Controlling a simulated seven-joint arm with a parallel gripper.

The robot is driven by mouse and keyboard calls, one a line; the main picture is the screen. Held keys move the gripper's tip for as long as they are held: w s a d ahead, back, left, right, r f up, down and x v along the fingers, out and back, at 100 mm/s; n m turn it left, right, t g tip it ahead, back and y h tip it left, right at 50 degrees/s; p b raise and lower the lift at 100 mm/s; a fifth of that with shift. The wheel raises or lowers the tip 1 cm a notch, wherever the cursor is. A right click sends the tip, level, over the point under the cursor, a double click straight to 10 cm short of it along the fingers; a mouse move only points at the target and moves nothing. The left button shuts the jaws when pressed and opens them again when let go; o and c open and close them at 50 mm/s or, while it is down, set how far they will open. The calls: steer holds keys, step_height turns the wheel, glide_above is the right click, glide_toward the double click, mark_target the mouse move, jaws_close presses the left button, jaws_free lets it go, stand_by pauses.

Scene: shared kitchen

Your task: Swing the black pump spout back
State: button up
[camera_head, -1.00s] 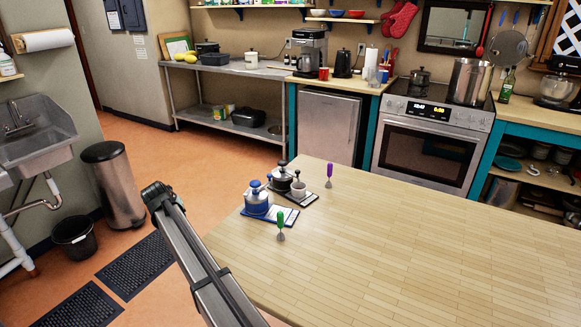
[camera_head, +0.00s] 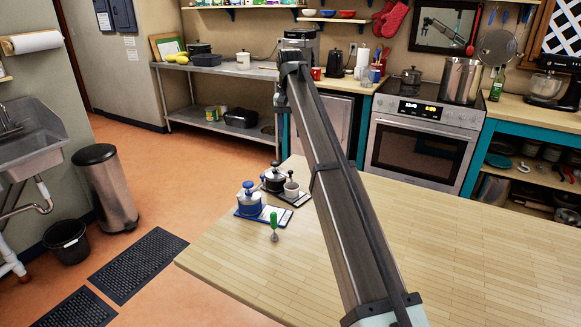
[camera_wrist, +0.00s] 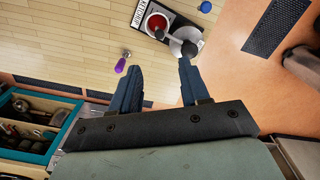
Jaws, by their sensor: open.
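A silver-lidded pump pot (camera_wrist: 176,46) stands on a black tray (camera_wrist: 173,12) with a white label reading "KETCHUP". In the head view, the black-topped pot (camera_head: 273,183) and white cup (camera_head: 291,191) stand at the table's back left corner. My gripper (camera_wrist: 160,65) is open and empty in the wrist view, with the pot beyond its fingertips, nearer the right finger. Its height above the table is unclear. The head view does not clearly show my gripper.
A blue pump pot (camera_head: 249,203) on its blue tray and a green-handled tool (camera_head: 274,228) stand in front of the black set. A purple-handled tool (camera_wrist: 121,66) is beside the left finger in the wrist view. The wooden table (camera_head: 480,260) is bare to the right.

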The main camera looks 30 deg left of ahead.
mark_target(290, 171)
step_height(290, 171, down, 14)
steer(key=shift+r, duration=0.2)
stand_by(0.4)
jaws_close()
stand_by(0.4)
